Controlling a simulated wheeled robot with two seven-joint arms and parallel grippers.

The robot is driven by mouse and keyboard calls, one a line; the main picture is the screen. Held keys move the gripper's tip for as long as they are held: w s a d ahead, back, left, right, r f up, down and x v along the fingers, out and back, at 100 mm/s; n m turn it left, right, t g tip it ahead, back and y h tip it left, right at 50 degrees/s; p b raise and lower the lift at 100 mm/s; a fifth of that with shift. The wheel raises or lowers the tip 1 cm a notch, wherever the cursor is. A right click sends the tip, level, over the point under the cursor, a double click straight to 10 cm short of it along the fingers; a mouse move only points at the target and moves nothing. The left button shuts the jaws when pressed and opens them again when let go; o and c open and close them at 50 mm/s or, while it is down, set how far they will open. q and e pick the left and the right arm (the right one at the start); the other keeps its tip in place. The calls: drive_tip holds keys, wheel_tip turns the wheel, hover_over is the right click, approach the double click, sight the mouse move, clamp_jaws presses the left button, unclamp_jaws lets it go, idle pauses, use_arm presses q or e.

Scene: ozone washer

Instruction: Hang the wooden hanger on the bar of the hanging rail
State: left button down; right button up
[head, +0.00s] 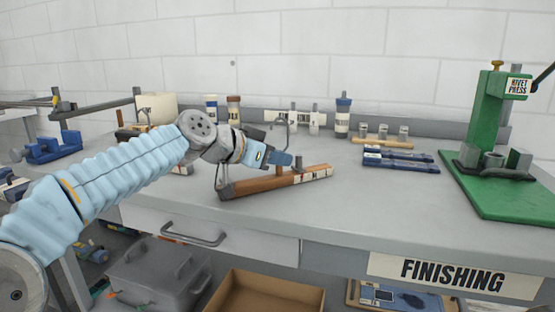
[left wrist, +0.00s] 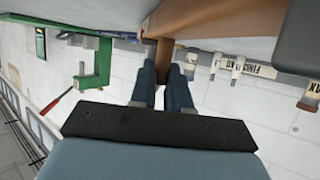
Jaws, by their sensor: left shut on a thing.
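The wooden hanger (head: 255,187) shows in the head view as a brown bar with a pale label near its right end, slanting up to the right at the bench's front. A short upright peg stands on it. My left gripper (head: 283,159) is just above it, its fingers shut around the peg. In the left wrist view the brown wood (left wrist: 215,22) fills the top, and the peg runs between the two blue fingers (left wrist: 168,75). I cannot tell whether the hanger touches the bench. Thin grey wire shows beside the gripper. I cannot clearly identify the hanging rail. My right gripper is not in view.
A green rivet press (head: 490,130) stands at the right. Blue tools (head: 398,157), a wooden holder (head: 380,142) and bottles (head: 342,115) are further back. A grey bar (head: 100,106) and blue vise (head: 52,148) are at the left. The bench's front right (head: 370,210) is clear.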

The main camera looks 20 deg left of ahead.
use_arm(q)
drive_tip(key=c, duration=1.1)
unclamp_jaws()
drive_tip(key=b+v, duration=0.2)
drive_tip(key=v, duration=1)
drive_tip(key=shift+b, duration=0.35)
drive_tip(key=shift+f, duration=0.1)
